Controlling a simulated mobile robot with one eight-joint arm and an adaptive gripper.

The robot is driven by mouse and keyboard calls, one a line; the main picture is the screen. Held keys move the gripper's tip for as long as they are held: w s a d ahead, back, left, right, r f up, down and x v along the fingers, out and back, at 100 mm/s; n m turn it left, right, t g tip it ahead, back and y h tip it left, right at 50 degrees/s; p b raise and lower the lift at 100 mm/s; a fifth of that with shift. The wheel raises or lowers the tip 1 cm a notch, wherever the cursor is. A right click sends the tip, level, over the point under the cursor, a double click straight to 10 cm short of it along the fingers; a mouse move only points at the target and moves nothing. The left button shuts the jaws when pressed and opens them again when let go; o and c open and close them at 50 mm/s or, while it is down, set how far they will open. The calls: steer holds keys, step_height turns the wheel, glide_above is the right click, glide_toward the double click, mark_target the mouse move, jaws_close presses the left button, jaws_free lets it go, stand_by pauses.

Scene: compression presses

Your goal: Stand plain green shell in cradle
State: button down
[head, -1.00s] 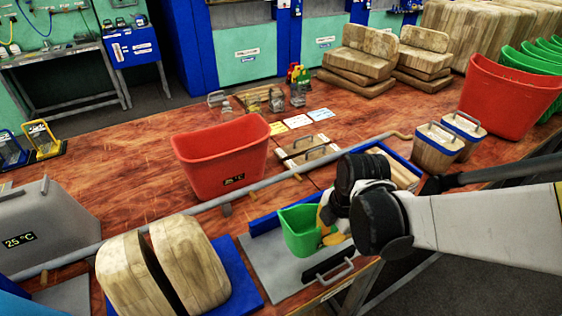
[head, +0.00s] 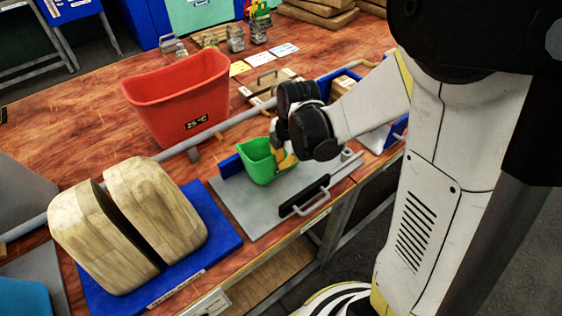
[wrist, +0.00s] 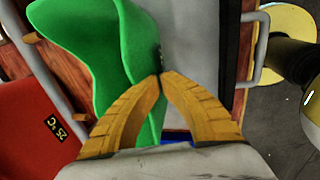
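The plain green shell (head: 262,160) is at the grey plate (head: 232,207) with a blue back edge, near the bench's front edge. I cannot tell whether it rests on the plate or hangs just above it. My gripper (head: 284,157) is at the shell's right side. In the wrist view the yellow fingers (wrist: 160,78) close together at the wall of the green shell (wrist: 95,45), so the gripper looks shut on it. The exact contact is partly hidden. No part is clearly marked as the cradle; a split wooden block (head: 125,225) with a slot stands on a blue base (head: 218,243).
A red shell (head: 178,100) labelled 25 °C stands behind the green shell. A grey rail (head: 205,136) runs along the bench between them. A black bar with a metal handle (head: 305,198) lies at the plate's front. The bench (head: 75,115) at left is largely clear.

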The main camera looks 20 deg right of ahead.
steer(key=shift+f, duration=0.2)
steer(key=c, duration=1.6)
jaws_free()
steer(key=shift+r, duration=0.1)
steer(key=shift+r, duration=0.1)
steer(key=a+p+v, duration=0.1)
steer(key=p+v, duration=0.4)
steer(key=v, duration=0.7)
steer(key=s+r+m+t, duration=0.1)
steer(key=s+r+m, duration=0.2)
steer(key=m, duration=0.4)
steer(key=s+r+m+t, duration=0.2)
steer(key=s+r+m, duration=0.1)
steer(key=m, duration=0.4)
steer(key=s+r+m+t, duration=0.2)
steer(key=s+r+m, duration=0.1)
steer(key=s+m, duration=0.2)
steer(key=shift+d+m+h, duration=0.2)
steer(key=shift+m+h, duration=0.2)
steer(key=shift+m, duration=0.9)
